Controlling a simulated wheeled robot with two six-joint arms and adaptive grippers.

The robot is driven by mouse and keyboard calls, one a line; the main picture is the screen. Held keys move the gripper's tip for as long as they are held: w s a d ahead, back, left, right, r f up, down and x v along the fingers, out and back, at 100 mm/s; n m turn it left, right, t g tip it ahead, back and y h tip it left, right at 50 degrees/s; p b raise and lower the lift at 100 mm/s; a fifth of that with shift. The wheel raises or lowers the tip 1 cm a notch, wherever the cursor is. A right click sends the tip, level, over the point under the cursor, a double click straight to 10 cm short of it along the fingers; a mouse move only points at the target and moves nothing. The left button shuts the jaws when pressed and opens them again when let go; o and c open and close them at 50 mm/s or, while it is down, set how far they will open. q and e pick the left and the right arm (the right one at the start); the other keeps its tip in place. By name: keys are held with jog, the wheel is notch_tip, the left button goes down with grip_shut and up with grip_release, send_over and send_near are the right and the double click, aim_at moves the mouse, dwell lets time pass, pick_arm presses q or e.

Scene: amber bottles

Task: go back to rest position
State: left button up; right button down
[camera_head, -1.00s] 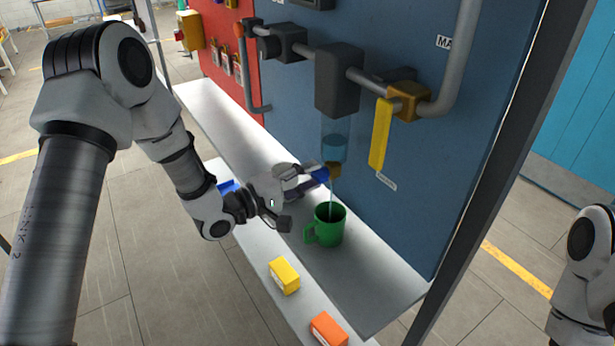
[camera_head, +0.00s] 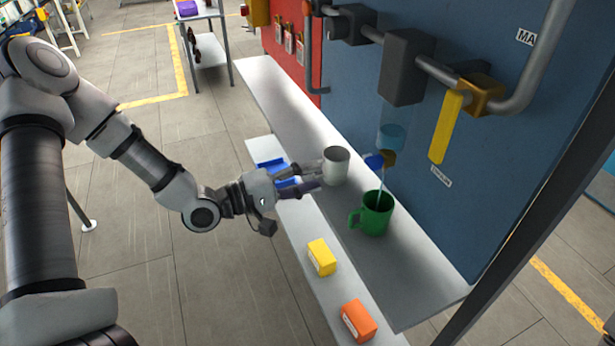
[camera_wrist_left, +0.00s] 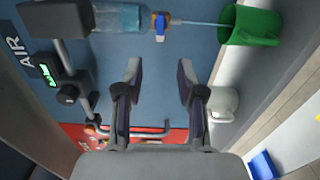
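My left gripper (camera_head: 314,178) is open and empty beside the grey-white mug (camera_head: 335,167) on the shelf. In the left wrist view its two fingers (camera_wrist_left: 159,74) are apart, with only the blue panel behind them. The blue valve handle (camera_head: 374,161) sits below the clear container (camera_head: 393,125), clear of my fingers. A thin stream falls from the valve into the green mug (camera_head: 376,214), which stands upright on the shelf. How full that mug is cannot be told. My right gripper is not in view.
The grey shelf (camera_head: 400,290) runs along the blue panel (camera_head: 480,170). A yellow box (camera_head: 322,257), an orange box (camera_head: 358,320) and a blue bin (camera_head: 271,163) are on the lower front ledge. The floor (camera_head: 200,290) left of the ledge is open.

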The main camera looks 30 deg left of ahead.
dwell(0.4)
pick_arm(q)
jog(key=s+d+f+m+g+y+b, duration=0.1)
jog(key=s+d+f+g+b, duration=0.2)
jog(key=f, duration=0.7)
jog(key=s+d+f+g+y+b, duration=0.1)
jog(key=s+d+f+g, duration=0.2)
jog(key=f, duration=0.7)
jog(key=s+d+f+m+g+y+b, duration=0.15)
jog(key=s+f, duration=0.35)
jog(key=f, duration=0.5)
jog(key=s+a+f+m+g+y+b, duration=0.1)
jog(key=s+a+f+m+g+y, duration=0.2)
jog(key=s, duration=0.4)
jog(key=s+a+f+m+g+y+b, duration=0.1)
jog(key=s+a+f+m+g+y, duration=0.2)
jog(key=s+f, duration=0.4)
jog(key=shift+a+f+m+g+y, duration=0.15)
jog(key=shift+m+g+y, duration=0.2)
jog(key=shift+m+y, duration=0.45)
